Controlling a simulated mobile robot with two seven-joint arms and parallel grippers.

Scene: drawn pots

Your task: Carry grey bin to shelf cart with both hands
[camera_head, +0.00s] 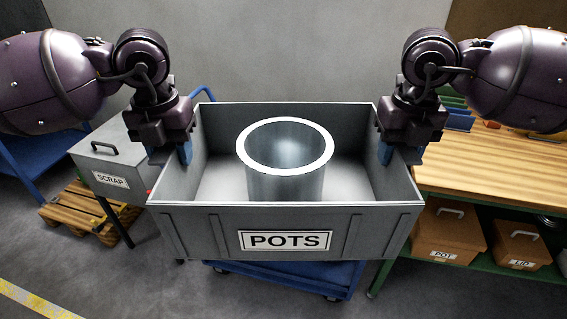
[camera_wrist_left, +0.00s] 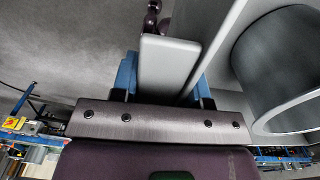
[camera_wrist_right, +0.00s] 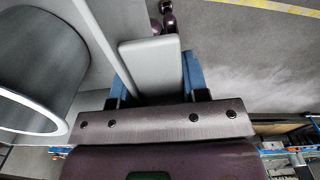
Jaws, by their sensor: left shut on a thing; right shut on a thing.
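The grey bin (camera_head: 288,222), labelled POTS, hangs level in front of me, held by its two side walls. A grey cylindrical pot (camera_head: 285,180) stands upright inside it. My left gripper (camera_head: 184,152) is shut on the bin's left wall; the left wrist view shows the wall between its blue fingers (camera_wrist_left: 163,78). My right gripper (camera_head: 386,153) is shut on the right wall, also seen between its fingers in the right wrist view (camera_wrist_right: 156,78). A blue wheeled cart (camera_head: 290,280) shows below the bin, mostly hidden by it. Another blue frame (camera_head: 40,155) stands at far left.
A grey SCRAP box (camera_head: 110,165) stands at left beside a wooden pallet (camera_head: 85,212). A wooden workbench (camera_head: 490,180) is close on the right, with brown POT (camera_head: 447,235) and LID (camera_head: 522,245) boxes below. Floor at front left is clear.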

